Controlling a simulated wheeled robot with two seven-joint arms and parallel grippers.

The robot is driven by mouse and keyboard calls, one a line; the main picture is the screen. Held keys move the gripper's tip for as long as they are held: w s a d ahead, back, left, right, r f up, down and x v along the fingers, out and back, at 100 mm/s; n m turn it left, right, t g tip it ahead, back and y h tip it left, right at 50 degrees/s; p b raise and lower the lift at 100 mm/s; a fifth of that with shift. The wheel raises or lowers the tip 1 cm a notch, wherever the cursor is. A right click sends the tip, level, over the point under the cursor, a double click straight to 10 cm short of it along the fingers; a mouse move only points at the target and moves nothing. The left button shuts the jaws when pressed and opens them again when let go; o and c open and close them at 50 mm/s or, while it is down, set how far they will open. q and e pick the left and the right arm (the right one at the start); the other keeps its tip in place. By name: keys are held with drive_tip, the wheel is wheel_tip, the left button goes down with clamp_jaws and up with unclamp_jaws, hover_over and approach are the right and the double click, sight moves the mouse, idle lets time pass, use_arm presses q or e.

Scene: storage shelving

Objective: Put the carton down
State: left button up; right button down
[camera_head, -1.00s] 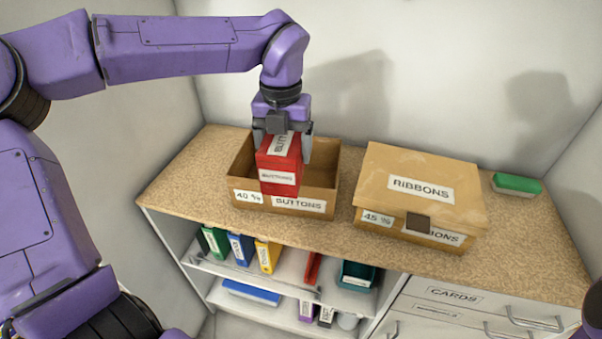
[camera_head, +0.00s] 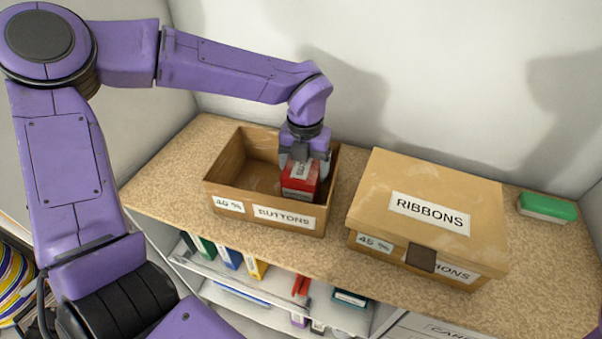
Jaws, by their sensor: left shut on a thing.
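A small red carton (camera_head: 299,187) with a white label is held by my left gripper (camera_head: 303,168). The gripper points down and is shut on the carton's upper part. The carton is inside the open brown box (camera_head: 266,214) labelled BUTTONS and 40 %, towards its right end. The box's front wall hides the carton's lower edge, so I cannot tell whether it touches the box floor. The left part of the box looks empty. My right gripper is not in view.
A closed box labelled RIBBONS (camera_head: 427,205) stands just right of the open box. A green and white block (camera_head: 547,207) lies at the far right of the speckled counter (camera_head: 160,178). Several binders (camera_head: 229,257) stand on the shelf below.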

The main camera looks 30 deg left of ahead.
use_arm(q)
wheel_tip(320, 180, down, 3)
drive_tip(key=shift+w+f, duration=0.1)
drive_tip(key=o, duration=1.1)
drive_tip(key=shift+c, duration=0.2)
wheel_tip(320, 180, up, 12)
drive_tip(key=shift+r+b, duration=0.15)
drive_tip(key=shift+b, duration=0.3)
